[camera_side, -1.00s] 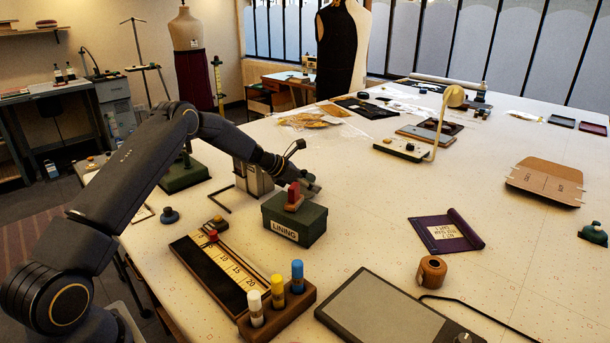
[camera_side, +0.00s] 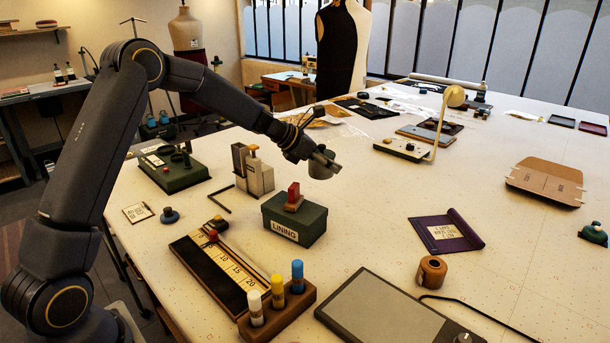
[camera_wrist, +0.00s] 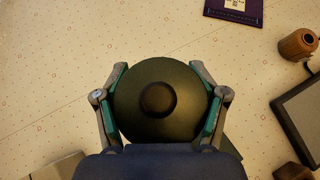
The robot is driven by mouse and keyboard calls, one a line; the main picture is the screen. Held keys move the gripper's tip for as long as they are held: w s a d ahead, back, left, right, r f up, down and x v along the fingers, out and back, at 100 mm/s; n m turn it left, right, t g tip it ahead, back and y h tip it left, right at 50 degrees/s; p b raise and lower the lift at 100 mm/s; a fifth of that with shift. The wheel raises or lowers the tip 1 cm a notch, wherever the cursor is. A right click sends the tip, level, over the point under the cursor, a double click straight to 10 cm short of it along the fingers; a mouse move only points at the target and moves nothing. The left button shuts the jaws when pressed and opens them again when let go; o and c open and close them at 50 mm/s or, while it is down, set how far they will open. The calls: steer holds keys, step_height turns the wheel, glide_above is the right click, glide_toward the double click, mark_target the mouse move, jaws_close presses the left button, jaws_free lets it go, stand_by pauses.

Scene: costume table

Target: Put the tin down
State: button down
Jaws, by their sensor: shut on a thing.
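My gripper (camera_side: 322,158) is shut on a dark round tin (camera_side: 321,168) and holds it in the air above the table, beyond the green LINING box. In the wrist view the tin (camera_wrist: 158,118) shows from above as a dark green disc with a black knob at its centre. The fingers of my gripper (camera_wrist: 160,105) press on its left and right sides. The table (camera_side: 370,210) below it is pale, with small red marks.
The green LINING box (camera_side: 293,233) with a red block on it stands in front. Grey and cream blocks (camera_side: 252,172) stand to the left. A purple folder (camera_side: 447,232), a brown spool (camera_side: 432,270) and a grey tablet (camera_side: 385,310) lie to the right. The table between box and folder is clear.

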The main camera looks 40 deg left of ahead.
steer(key=s+d+m, duration=0.1)
steer(key=s+d, duration=0.6)
steer(key=d, duration=0.1)
glide_above(368, 218)
steer(key=shift+g+h, duration=0.3)
steer(key=shift+h, duration=0.1)
steer(key=f, duration=0.9)
steer(key=shift+s+a, duration=0.1)
steer(key=shift+s, duration=0.1)
steer(key=shift+w+f, duration=0.15)
steer(key=shift+f, duration=0.75)
steer(key=shift+w+f, duration=0.1)
steer(key=shift+f, duration=0.8)
steer(key=shift+f, duration=0.1)
steer(key=shift+c, duration=0.4)
jaws_free()
steer(key=shift+f, duration=0.15)
